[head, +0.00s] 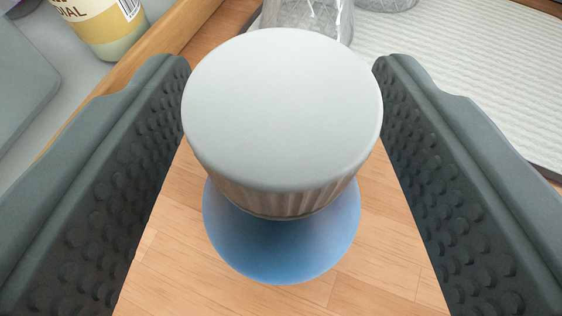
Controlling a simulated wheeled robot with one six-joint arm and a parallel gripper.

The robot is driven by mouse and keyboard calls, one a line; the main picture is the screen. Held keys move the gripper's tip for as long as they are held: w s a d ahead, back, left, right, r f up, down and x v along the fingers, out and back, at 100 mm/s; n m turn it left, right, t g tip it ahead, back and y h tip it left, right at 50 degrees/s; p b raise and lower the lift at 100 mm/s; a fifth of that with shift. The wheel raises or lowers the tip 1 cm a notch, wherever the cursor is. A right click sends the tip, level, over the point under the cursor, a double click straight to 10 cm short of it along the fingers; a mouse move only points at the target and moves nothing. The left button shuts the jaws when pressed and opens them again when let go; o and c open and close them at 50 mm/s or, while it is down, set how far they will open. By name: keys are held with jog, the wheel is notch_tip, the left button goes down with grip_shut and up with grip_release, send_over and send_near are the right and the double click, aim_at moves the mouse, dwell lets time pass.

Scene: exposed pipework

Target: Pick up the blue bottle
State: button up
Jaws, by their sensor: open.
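The blue bottle (285,250) stands on a wooden surface in the middle of the head view, seen from above. Its wide white cap (282,105) has a ribbed side and hides much of the body. My gripper (283,95) is open, with one dark, studded finger on each side of the bottle. The cap lies between the fingers, close to both tips. I cannot tell whether either finger touches it. The lower part of the bottle is partly hidden under the cap.
A clear glass-like vessel (308,15) stands just behind the cap. A ridged white mat (460,80) with a dark edge lies at the right. Bare wood (380,265) surrounds the bottle.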

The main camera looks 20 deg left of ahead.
jog(key=shift+w+a+f, duration=0.2)
jog(key=shift+w, duration=0.3)
jog(key=shift+c, duration=0.4)
grip_shut()
jog(key=shift+r, duration=0.2)
